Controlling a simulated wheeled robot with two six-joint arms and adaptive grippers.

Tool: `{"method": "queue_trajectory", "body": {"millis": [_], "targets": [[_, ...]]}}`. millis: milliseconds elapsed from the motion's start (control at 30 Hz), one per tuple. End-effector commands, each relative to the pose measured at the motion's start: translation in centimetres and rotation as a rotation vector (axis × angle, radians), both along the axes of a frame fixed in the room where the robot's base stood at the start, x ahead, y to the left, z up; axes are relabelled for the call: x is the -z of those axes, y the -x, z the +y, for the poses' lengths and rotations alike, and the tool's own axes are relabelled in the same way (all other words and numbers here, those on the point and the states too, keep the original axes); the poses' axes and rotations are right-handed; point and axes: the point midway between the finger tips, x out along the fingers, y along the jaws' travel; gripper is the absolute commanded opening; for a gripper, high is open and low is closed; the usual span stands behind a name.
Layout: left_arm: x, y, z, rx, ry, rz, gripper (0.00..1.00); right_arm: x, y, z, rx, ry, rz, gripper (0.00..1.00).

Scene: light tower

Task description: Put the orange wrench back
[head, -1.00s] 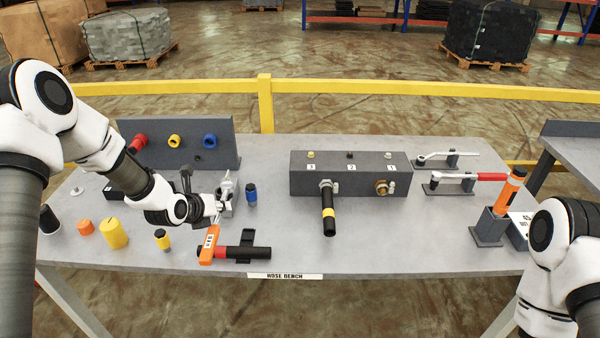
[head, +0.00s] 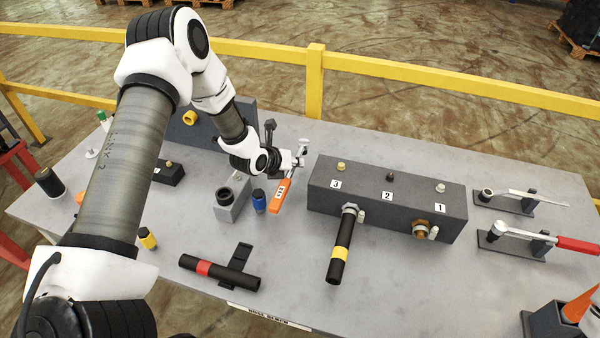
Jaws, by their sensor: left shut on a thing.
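The orange wrench (head: 279,196) hangs from my left gripper (head: 293,161), which is shut on it. Its orange handle with a white label points down and toward the front. The metal end is partly hidden by the fingers. The gripper is over the bench, just left of the dark grey valve block, close to the blue-banded cylinder (head: 259,201). I cannot tell how high it is. My right gripper is not in view.
The valve block (head: 330,192) carries a yellow-banded hose (head: 341,255). A red-banded hose (head: 232,276) lies in front. Two wrenches, one silver (head: 530,194) and one red-handled (head: 572,245), rest on stands at right. An orange object (head: 580,303) stands in a dark holder. Bench space is clear between the hoses.

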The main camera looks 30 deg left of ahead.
Motion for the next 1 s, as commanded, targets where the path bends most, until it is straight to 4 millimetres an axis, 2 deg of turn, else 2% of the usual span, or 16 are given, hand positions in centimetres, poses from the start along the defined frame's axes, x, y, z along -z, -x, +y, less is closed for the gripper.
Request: {"method": "queue_trajectory", "body": {"millis": [200, 600, 633, 667, 700, 1000], "targets": [[3.6, 0.0, 0.0, 0.002, -0.002, 0.0, 0.0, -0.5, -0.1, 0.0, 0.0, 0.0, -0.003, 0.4], [4.5, -0.1, 0.0, 0.001, 0.0, -0.001, 0.0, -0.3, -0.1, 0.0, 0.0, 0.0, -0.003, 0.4], [4.5, 0.0, 0.0, 0.001, 0.0, -0.001, 0.27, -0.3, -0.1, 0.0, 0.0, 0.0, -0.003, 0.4], [4.5, 0.0, 0.0, 0.001, 0.0, -0.001, 0.37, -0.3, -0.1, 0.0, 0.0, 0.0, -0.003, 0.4], [4.4, 0.0, 0.0, 0.001, 0.0, -0.001, 0.41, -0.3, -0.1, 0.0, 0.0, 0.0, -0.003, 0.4], [4.4, 0.0, 0.0, 0.0, 0.0, 0.0, 0.41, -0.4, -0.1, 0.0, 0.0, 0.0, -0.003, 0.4]]}}
